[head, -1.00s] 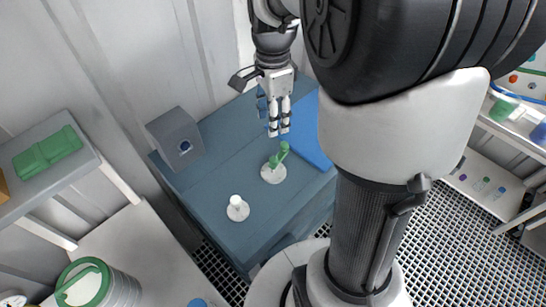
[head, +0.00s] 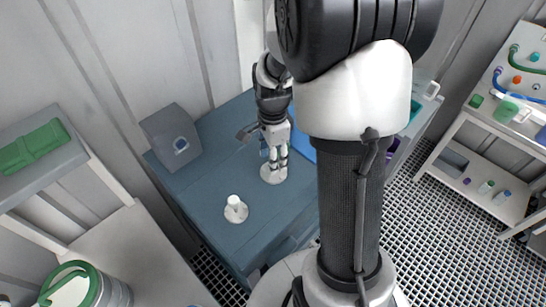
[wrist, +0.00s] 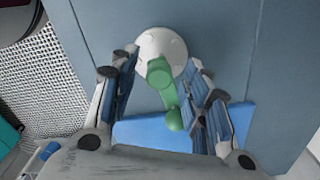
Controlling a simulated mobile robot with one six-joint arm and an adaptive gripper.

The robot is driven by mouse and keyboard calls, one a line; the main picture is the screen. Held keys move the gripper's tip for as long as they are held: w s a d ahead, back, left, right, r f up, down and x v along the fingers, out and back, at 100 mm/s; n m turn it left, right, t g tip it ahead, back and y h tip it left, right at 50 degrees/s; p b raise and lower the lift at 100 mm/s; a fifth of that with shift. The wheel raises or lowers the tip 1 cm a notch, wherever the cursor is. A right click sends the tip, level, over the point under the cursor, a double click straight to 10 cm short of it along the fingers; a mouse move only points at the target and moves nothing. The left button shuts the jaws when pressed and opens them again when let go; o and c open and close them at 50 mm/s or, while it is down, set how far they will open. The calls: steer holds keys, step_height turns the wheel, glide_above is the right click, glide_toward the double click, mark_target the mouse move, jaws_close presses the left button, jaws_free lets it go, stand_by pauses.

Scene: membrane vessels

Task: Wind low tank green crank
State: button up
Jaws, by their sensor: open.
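The green crank (wrist: 168,92) stands on a round white base (wrist: 160,48) in the wrist view. Its arm runs from the base toward my palm. My gripper (wrist: 160,70) is open, with one finger on each side of the crank; the right finger is close to its handle end, and I cannot tell whether they touch. In the head view my gripper (head: 273,162) points down over the white base (head: 273,175) on the blue cabinet top (head: 212,185). There the gripper hides the crank.
A white knob (head: 236,209) stands on the cabinet top, in front and left of the crank base. A grey box with a blue button (head: 170,138) sits at the back left corner. A bright blue panel (wrist: 150,134) lies beside the crank. A white shelf rack (head: 470,140) stands at right.

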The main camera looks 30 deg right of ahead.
jaws_close()
stand_by(0.6)
